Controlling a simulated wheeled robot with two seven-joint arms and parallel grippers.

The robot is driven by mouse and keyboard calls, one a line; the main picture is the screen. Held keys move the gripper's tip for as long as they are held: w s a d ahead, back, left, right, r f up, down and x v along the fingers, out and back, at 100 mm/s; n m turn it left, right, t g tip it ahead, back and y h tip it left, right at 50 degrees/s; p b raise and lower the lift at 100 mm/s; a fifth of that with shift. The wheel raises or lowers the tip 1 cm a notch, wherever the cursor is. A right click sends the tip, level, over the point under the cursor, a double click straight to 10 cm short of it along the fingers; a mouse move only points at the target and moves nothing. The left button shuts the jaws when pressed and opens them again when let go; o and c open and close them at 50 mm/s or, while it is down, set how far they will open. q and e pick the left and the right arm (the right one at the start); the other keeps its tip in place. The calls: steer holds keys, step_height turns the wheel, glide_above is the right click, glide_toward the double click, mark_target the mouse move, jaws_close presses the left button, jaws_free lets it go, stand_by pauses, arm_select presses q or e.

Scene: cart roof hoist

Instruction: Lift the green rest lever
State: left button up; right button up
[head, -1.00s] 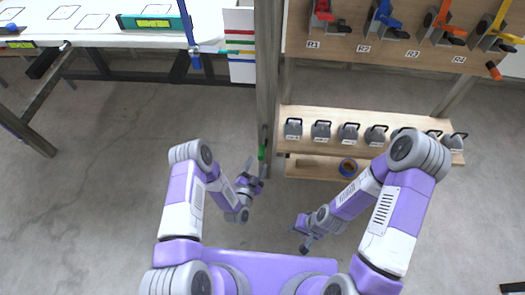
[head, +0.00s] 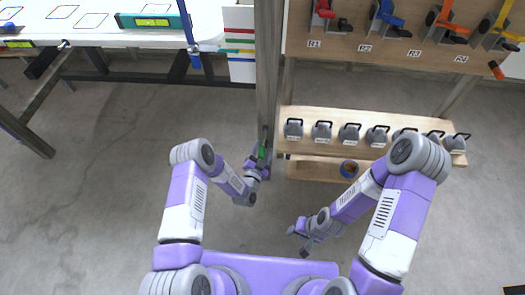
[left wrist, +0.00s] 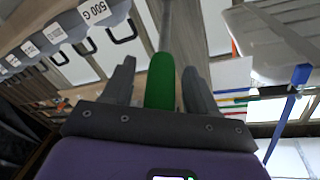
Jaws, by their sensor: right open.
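The green rest lever (head: 262,152) is on the grey post (head: 267,80) in the middle of the head view. In the left wrist view the green lever (left wrist: 160,82) stands between the two fingers of my left gripper (left wrist: 160,88), with a gap visible on each side. My left gripper (head: 262,160) is open around the lever in the head view, where the fingers partly hide it. My right gripper (head: 303,243) is open and empty, low over the floor to the right.
A low shelf (head: 320,113) holds several grey weights with handles, and a roll (head: 348,168) lies below them. Above is a board (head: 340,48) with coloured clamps. A white table (head: 100,38) stands at upper left. The floor between my arms is clear.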

mark_target(264, 140)
arm_select(q)
jaws_close()
steer(key=shift+w+r+g+p, duration=0.3)
steer(key=shift+r+g+p, duration=0.1)
steer(key=shift+r+p, duration=0.5)
steer(key=w+r+g+p, duration=0.2)
steer(key=r+p, duration=0.1)
steer(key=w+r+g+p, duration=0.1)
steer(key=r, duration=0.1)
steer(key=shift+w+n+g+y+p, duration=0.3)
steer(key=shift+n+g+y+p, duration=0.05)
steer(key=shift+n+g+y, duration=0.05)
steer(key=shift+w+r+g+p, duration=0.2)
steer(key=shift+w+r+g, duration=0.2)
steer(key=shift+w+g, duration=0.2)
steer(key=shift+w+r+g+p, duration=0.15)
steer(key=shift+w+r+g, duration=0.2)
steer(key=shift+w+g, duration=0.25)
steer(key=shift+o, duration=0.4)
jaws_free()
